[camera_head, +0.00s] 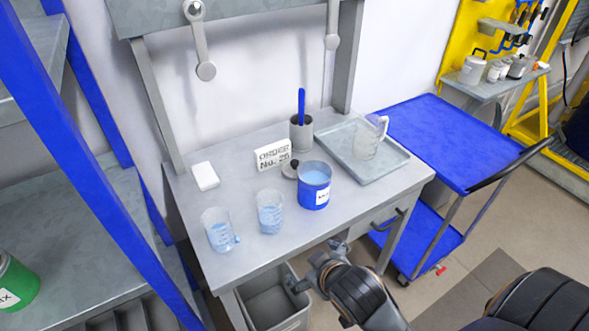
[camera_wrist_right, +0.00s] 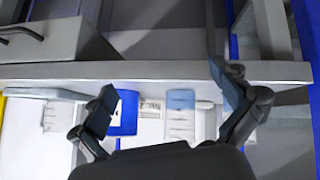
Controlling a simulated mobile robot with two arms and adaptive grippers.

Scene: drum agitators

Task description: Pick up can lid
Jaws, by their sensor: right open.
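The can lid (camera_head: 290,168), a small dark disc with a raised knob, lies on the grey workbench (camera_head: 222,187) in the head view. It is just behind and left of the blue can (camera_head: 314,192), which partly hides it. The can is open-topped and holds light blue liquid. My right gripper (camera_head: 317,266) is in front of the bench's front edge, apart from the lid and can. In the right wrist view its fingers (camera_wrist_right: 168,103) are spread wide with nothing held. The can (camera_wrist_right: 124,114) shows there beyond the fingers; I cannot make out the lid. My left gripper is not in view.
Two beakers (camera_head: 270,212) of blue liquid stand left of the can. An order sign (camera_head: 272,155), a cup (camera_head: 301,133) with a blue stick and a tray (camera_head: 338,161) with a glass jug surround the lid's area. A blue cart (camera_head: 440,140) stands right.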

